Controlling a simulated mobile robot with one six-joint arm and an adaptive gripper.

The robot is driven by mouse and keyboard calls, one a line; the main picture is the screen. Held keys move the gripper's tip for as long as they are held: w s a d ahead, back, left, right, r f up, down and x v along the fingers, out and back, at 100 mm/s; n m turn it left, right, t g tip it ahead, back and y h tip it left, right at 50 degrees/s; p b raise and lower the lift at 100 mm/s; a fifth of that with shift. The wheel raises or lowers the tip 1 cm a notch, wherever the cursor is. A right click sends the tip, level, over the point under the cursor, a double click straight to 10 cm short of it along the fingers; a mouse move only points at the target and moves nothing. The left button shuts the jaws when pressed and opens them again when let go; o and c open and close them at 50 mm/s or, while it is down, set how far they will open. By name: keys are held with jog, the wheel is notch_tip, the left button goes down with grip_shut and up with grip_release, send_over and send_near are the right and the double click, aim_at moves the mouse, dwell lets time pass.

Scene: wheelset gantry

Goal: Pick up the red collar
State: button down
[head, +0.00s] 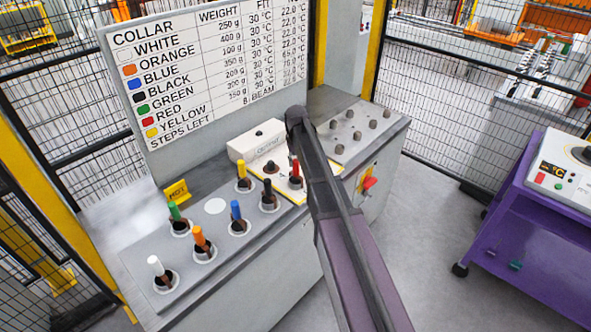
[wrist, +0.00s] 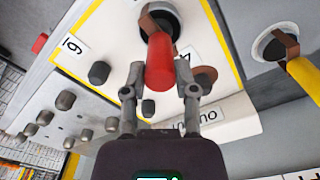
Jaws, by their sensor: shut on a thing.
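The red collar (head: 296,168) stands at the right end of the bench, on the yellow-edged plate, partly behind my arm in the head view. In the wrist view the red collar (wrist: 159,62) sits between the two fingers of my gripper (wrist: 160,85), with a brown band and a dark round socket at its far end. My gripper is shut on it. In the head view the fingertips are mostly hidden by my arm.
White, orange (head: 199,237), blue (head: 236,212), black (head: 268,191), green (head: 175,212) and yellow (head: 242,172) collars stand in sockets on the bench. A sign board (head: 205,65) rises behind. Grey knobs (head: 357,135) are at right. A purple cart (head: 540,230) stands apart.

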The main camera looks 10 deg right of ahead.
jog(key=shift+r, duration=0.15)
notch_tip(320, 180, up, 10)
jog(key=p, duration=1)
jog(key=shift+f, duration=0.2)
jog(key=shift+r, duration=0.15)
dwell(0.5)
jog(key=shift+r+p, duration=2.4)
jog(key=shift+p, duration=0.1)
jog(key=shift+s, duration=0.1)
